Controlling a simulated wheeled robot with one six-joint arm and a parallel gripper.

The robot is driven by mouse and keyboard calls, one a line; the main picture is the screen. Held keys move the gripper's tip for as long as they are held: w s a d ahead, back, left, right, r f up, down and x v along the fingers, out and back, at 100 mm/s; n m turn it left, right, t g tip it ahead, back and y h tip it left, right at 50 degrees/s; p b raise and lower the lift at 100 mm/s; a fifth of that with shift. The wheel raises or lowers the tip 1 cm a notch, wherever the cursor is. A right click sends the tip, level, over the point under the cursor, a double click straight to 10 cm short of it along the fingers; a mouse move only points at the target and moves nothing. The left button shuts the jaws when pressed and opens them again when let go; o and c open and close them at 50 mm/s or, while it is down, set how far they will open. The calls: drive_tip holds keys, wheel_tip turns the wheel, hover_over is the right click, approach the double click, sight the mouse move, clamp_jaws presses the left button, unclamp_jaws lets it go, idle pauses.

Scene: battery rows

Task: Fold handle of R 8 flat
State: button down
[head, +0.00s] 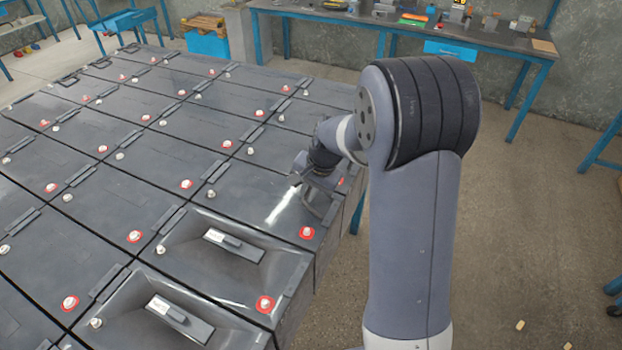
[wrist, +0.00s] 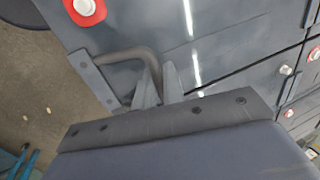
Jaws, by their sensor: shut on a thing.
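The handle (wrist: 125,54) is a dark bent bar on a hinge strip (wrist: 96,80) at the end of a dark grey battery (wrist: 225,45). In the head view this battery (head: 250,195) lies just left of my arm, and the handle (head: 318,208) stands up from its right end. My gripper (wrist: 160,82) is shut on the bar near its bend, one finger on each side. In the head view my gripper (head: 312,183) is small and partly hides the handle. No R 8 label can be read.
Rows of similar batteries (head: 95,205) fill the left, with red-ringed terminals (head: 307,232) and white ones standing up. Two nearer batteries have sunken tops with block grips (head: 233,244). A workbench (head: 480,40) stands behind. Open floor (head: 530,200) lies to the right.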

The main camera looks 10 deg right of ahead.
drive_tip(key=shift+a+f+h+p, duration=0.15)
drive_tip(key=shift+h+p, duration=0.15)
drive_tip(key=shift+p, duration=0.15)
drive_tip(key=c, duration=1.6)
unclamp_jaws()
drive_tip(key=b+v, duration=0.1)
drive_tip(key=v, duration=0.9)
drive_tip(key=shift+w+r+b, duration=0.2)
drive_tip(key=shift+r+b, duration=0.2)
